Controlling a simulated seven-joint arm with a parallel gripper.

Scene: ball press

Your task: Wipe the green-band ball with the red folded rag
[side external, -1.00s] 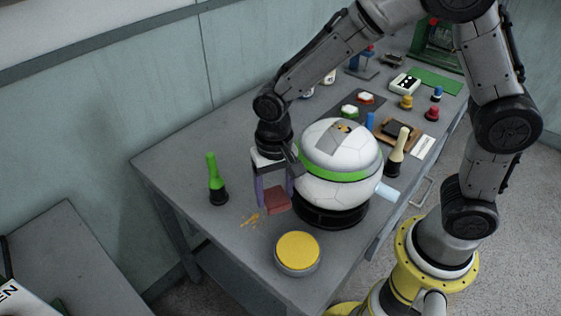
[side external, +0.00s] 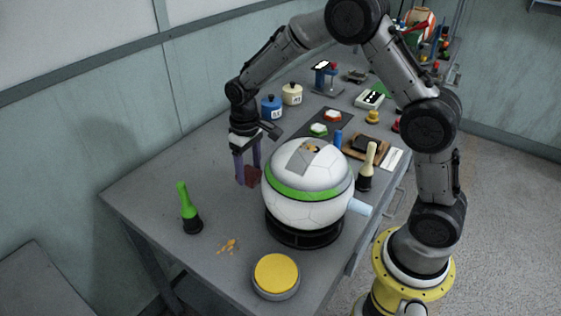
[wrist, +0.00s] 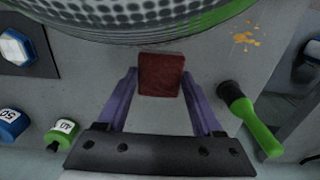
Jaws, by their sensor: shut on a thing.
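The white ball (side external: 308,207) with a green band sits on a black ring stand (side external: 303,234). A grey patch with orange-brown bits shows on its top. My gripper (side external: 248,176) points down at the ball's left side, shut on the red folded rag (side external: 252,177). In the wrist view the rag (wrist: 160,75) is between the purple fingertips, close to the curved edge of the ball (wrist: 120,14). I cannot tell whether rag and ball touch. The ball partly hides the right of the rag in the side view.
A green-handled brush (side external: 187,205) stands left. A yellow-topped round tin (side external: 276,276) is in front, near orange crumbs (side external: 229,246). A cream-handled brush (side external: 368,168) stands right of the ball. Blue (side external: 271,107) and cream jars (side external: 292,94) stand behind.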

